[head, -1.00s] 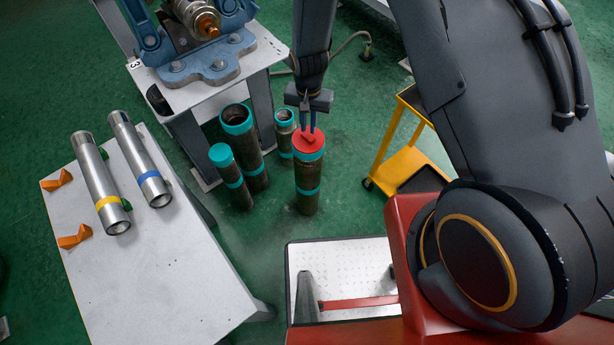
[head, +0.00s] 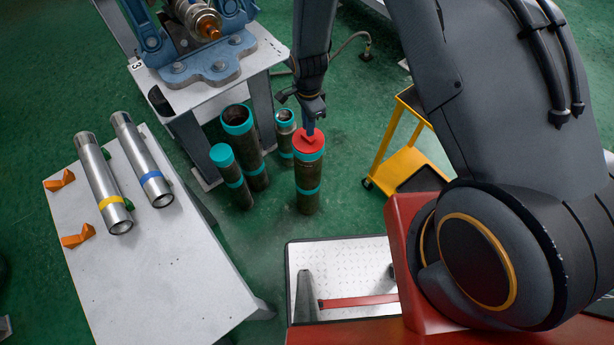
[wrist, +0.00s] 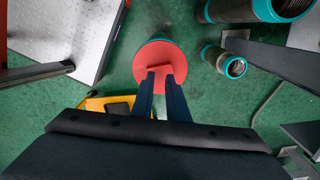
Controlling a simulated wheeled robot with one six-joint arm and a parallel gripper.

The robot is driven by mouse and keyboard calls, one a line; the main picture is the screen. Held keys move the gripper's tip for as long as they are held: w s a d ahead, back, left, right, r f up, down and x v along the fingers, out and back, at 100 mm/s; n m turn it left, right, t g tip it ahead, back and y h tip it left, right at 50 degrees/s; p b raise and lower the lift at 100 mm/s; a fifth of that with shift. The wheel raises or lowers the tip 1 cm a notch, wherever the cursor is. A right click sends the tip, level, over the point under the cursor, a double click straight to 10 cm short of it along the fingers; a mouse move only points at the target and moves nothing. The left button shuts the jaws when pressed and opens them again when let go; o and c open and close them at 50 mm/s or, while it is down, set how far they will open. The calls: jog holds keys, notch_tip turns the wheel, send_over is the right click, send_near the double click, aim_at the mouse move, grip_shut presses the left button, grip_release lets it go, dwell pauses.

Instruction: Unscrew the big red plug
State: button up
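The big red plug (head: 308,145) sits in the top of an upright dark pipe (head: 307,202) with teal bands. It shows as a round red disc with a raised grip in the wrist view (wrist: 153,55). My gripper (head: 310,130) comes down on it from above. In the wrist view my two fingers (wrist: 160,80) lie on either side of the raised grip, with red filling the gap between them. The gripper looks shut on the grip. The plug's thread is hidden, and I cannot tell how far in it sits.
Several other dark pipes (head: 254,168) with teal ends stand close on the left. A white table (head: 160,270) holds two steel pipes (head: 142,160) and orange blocks. A blue vise (head: 205,65) stands on a bench behind. A yellow cart (head: 408,165) is to the right.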

aim_at(308, 141)
jog(key=shift+f+b, duration=0.7)
jog(key=shift+f, duration=0.45)
grip_shut()
dwell(1.2)
